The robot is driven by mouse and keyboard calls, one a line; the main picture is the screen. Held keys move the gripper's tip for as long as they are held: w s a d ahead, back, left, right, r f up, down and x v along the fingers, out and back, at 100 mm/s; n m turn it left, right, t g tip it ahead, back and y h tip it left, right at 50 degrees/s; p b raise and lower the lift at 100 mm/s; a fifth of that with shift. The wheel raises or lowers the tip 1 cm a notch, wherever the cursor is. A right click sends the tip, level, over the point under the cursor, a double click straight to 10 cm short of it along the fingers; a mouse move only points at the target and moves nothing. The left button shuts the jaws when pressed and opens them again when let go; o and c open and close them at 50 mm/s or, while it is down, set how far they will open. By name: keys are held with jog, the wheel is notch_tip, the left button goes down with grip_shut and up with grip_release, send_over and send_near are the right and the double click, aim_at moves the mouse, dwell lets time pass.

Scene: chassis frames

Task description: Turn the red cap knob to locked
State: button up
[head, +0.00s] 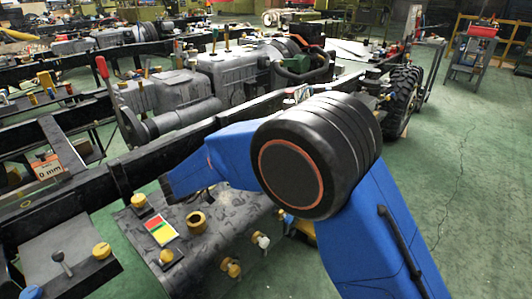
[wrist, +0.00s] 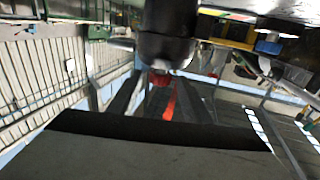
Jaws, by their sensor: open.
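A small red piece (wrist: 160,79), which may be the red cap knob, shows in the wrist view just below the end of a dark rounded cylinder (wrist: 166,35). My gripper (wrist: 159,92) has its two dark fingers apart, one on each side of the red piece; I cannot tell whether they touch it. A thin red strip (wrist: 171,102) shows between the fingers. In the head view my blue arm reaches left over the dark panel (head: 210,225), and its dark end hangs near the panel's back edge. No red cap is clear there.
A grey panel with a lever (head: 62,263) stands at the left. Black chassis rails and a grey engine (head: 235,75) lie behind. Green floor (head: 460,220) is clear at the right.

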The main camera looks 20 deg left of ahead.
jog(key=shift+v, duration=2.9)
jog(key=shift+w, duration=0.1)
